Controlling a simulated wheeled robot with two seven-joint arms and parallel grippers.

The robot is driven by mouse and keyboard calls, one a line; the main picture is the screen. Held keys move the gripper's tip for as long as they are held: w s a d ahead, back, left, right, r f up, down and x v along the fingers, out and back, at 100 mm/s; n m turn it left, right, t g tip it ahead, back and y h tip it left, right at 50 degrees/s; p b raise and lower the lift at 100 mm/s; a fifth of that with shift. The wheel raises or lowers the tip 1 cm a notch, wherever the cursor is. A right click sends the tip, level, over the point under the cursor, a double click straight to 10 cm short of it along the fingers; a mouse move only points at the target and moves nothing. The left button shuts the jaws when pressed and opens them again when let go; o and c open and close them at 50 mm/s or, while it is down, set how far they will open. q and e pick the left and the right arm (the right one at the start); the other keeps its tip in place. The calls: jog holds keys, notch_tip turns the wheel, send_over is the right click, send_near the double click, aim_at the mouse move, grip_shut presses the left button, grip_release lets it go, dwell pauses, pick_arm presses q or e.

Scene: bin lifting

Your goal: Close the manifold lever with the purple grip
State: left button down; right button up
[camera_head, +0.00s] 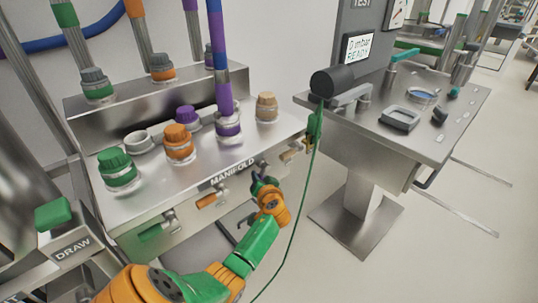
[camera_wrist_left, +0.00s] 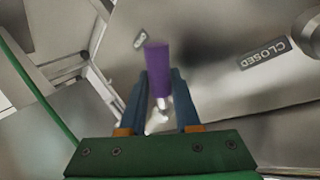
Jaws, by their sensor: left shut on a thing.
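The manifold (camera_head: 225,180) is a steel unit with its name on the front edge. In the left wrist view, the lever's purple grip (camera_wrist_left: 158,64) stands between the two blue fingers of my left gripper (camera_wrist_left: 160,80), which are shut on it. The lever's bright metal stem (camera_wrist_left: 161,103) shows below the grip. In the head view, my left gripper (camera_head: 262,184) is at the manifold's front, right of the orange lever (camera_head: 207,201); it hides the purple grip there. A "CLOSED" label (camera_wrist_left: 263,55) is on the panel, right of the grip. My right gripper is not in view.
A green lever (camera_head: 152,232) is left on the manifold's front, and a tan one (camera_head: 306,143) is at its right end. A thin green cable (camera_head: 312,170) hangs beside my left arm.

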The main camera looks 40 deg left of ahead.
pick_arm(q)
jog(key=shift+s+r+m+g+p, duration=0.3)
jog(key=shift+r+m+g+p, duration=0.45)
jog(key=shift+p, duration=0.45)
jog(key=shift+s+r+m+g+h+p, duration=0.15)
jog(key=shift+m+g+p, duration=0.1)
jog(key=shift+m+g, duration=0.25)
jog(key=shift+s+m+g+h+p, duration=0.15)
jog(key=shift+m+g+p, duration=0.15)
jog(key=shift+g, duration=0.25)
jog(key=shift+a+r+m+g, duration=0.1)
jog(key=shift+r+m+g, duration=0.15)
jog(key=shift+m+g, duration=0.45)
jog(key=shift+s+r+m+g+b, duration=0.1)
jog(key=shift+r+m+g+b, duration=0.3)
jog(key=shift+m+g+b, duration=0.25)
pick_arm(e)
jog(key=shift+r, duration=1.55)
pick_arm(q)
jog(key=shift+r, duration=0.1)
jog(key=c, duration=0.9)
grip_release()
